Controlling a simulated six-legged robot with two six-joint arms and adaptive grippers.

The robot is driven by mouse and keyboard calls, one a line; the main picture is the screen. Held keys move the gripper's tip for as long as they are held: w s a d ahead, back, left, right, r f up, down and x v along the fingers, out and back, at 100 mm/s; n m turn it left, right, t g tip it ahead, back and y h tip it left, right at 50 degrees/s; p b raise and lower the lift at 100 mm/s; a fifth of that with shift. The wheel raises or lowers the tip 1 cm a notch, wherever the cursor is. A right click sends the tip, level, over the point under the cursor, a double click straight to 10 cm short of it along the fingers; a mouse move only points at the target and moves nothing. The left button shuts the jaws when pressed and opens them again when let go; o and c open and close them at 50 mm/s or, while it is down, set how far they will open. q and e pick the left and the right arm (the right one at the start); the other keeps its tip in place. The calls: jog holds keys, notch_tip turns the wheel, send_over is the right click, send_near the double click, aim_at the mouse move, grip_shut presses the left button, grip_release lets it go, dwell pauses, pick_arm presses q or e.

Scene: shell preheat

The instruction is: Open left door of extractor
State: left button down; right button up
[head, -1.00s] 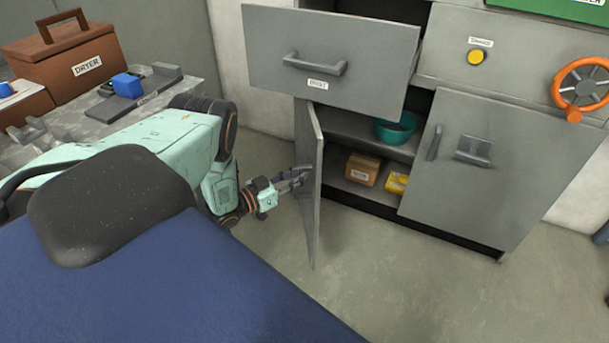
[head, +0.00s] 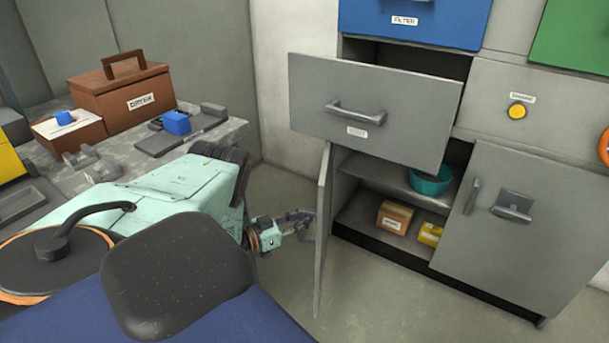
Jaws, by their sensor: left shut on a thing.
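The extractor is a grey cabinet, and its left door (head: 323,235) stands swung well out, seen nearly edge-on in the head view. My left gripper (head: 305,218) is at the outer face of this door, shut on what seems to be its handle; the door edge and fingers hide the contact. The right door (head: 503,228) is shut, with a handle (head: 473,196) near its left edge. My right gripper is not in view.
A grey drawer (head: 375,108) stands pulled out above the open door. Inside the cabinet are a teal bowl (head: 430,180), a brown box (head: 394,217) and a yellow box (head: 430,234). A workbench with a brown dryer box (head: 125,92) stands at left.

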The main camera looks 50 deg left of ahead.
pick_arm(q)
jog(key=shift+s+d+f, duration=0.15)
jog(key=shift+s, duration=0.05)
jog(key=c, duration=1.4)
grip_release()
jog(key=shift+c, duration=0.2)
jog(key=shift+o, duration=0.6)
jog(key=v, duration=1.2)
jog(key=shift+w, duration=0.1)
